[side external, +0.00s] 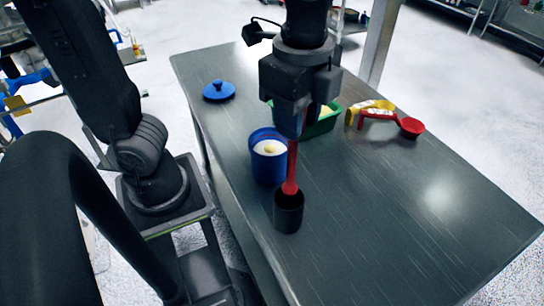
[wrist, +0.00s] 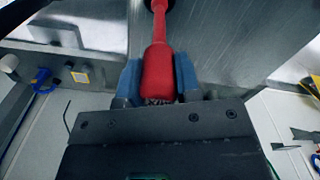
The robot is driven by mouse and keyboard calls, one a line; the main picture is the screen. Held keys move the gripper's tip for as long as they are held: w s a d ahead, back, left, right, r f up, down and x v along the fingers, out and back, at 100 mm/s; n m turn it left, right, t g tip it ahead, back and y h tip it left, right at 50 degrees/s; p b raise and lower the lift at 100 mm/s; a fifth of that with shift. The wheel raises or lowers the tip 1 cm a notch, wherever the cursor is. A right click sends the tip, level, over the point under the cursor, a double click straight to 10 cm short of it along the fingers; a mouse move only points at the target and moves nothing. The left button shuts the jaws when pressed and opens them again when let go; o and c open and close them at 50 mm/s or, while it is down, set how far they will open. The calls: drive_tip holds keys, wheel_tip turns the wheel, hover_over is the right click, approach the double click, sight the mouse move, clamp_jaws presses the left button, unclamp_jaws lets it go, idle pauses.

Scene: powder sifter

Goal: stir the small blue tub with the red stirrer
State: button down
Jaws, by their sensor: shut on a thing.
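My gripper (wrist: 158,85) points down over the table and is shut on the red stirrer (side external: 291,172), with its blue fingers on both sides of the handle in the wrist view. The stirrer hangs about upright. Its lower end is at the mouth of a black cup (side external: 288,214), and its tip is hidden there. The small blue tub (side external: 266,165) stands open just behind and left of the cup, with pale powder inside. The tub is out of the wrist view.
A blue lid with a knob (side external: 218,92) lies at the back left of the table. A green tray (side external: 322,124) stands behind my gripper. A yellow scoop (side external: 377,104) and a red scoop (side external: 411,128) lie to the right. The table's front right (side external: 430,230) is clear.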

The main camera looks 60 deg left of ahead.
drive_tip(key=shift+a, duration=0.1)
drive_tip(key=w+a+r+n, duration=0.2)
drive_tip(key=a+n, duration=0.3)
drive_tip(key=a, duration=0.2)
drive_tip(key=w+a+r+n, duration=0.1)
drive_tip(key=a+r+n, duration=0.1)
drive_tip(key=a+n, duration=0.35)
wheel_tip(320, 180, down, 12)
drive_tip(key=a+m, duration=0.1)
drive_tip(key=shift+a+r, duration=0.15)
drive_tip(key=shift+a, duration=0.15)
idle(0.6)
drive_tip(key=shift+w, duration=0.1)
idle(0.5)
